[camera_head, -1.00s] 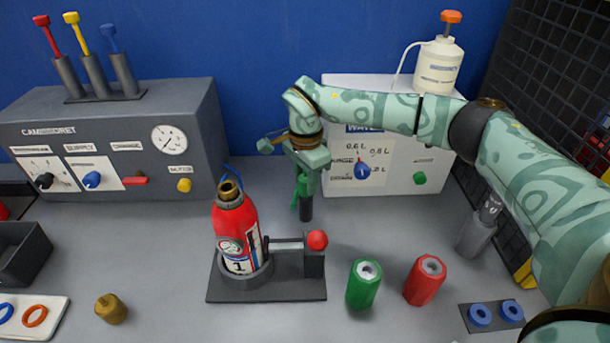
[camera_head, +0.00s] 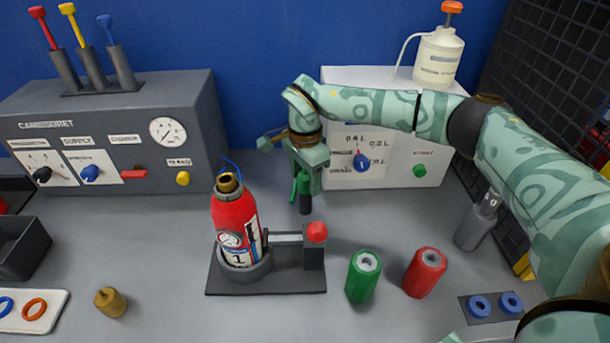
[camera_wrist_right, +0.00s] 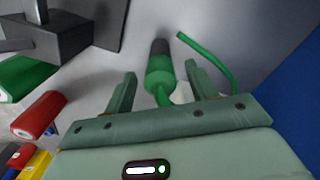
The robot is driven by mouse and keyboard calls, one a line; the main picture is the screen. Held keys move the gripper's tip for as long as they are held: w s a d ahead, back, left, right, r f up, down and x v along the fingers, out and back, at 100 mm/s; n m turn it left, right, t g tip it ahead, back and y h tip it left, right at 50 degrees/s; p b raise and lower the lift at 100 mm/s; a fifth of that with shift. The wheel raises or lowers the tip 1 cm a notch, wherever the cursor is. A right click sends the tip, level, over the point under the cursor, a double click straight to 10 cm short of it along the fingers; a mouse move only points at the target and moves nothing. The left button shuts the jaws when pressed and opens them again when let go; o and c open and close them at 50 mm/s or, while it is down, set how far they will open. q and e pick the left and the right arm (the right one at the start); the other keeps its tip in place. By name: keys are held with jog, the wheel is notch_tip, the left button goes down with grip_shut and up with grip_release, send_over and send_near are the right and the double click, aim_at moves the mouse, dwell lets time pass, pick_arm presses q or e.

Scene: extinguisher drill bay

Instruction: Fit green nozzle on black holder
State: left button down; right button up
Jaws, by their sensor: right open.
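The green nozzle (camera_head: 301,187) stands upright behind the red extinguisher, in front of the white box. Its lower end meets a short black cylinder (camera_head: 305,205), which looks like the black holder. I cannot tell how deeply they are joined. My right gripper (camera_head: 307,179) points down over the nozzle. In the right wrist view, the open fingers (camera_wrist_right: 161,82) stand on both sides of the green nozzle (camera_wrist_right: 160,76), with gaps. The black part (camera_wrist_right: 160,46) shows past its far end, and a thin green curved piece (camera_wrist_right: 212,62) runs beside it. My left gripper is not in view.
The red extinguisher (camera_head: 234,217) stands in a dark base with a red-knobbed clamp (camera_head: 317,232). A green can (camera_head: 363,277) and red can (camera_head: 426,272) stand to the right. The grey panel (camera_head: 105,125) and white box (camera_head: 400,180) bound the back.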

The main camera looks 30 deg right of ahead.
notch_tip(320, 180, up, 16)
jog(key=p, duration=0.3)
jog(key=shift+r, duration=0.15)
dwell(0.4)
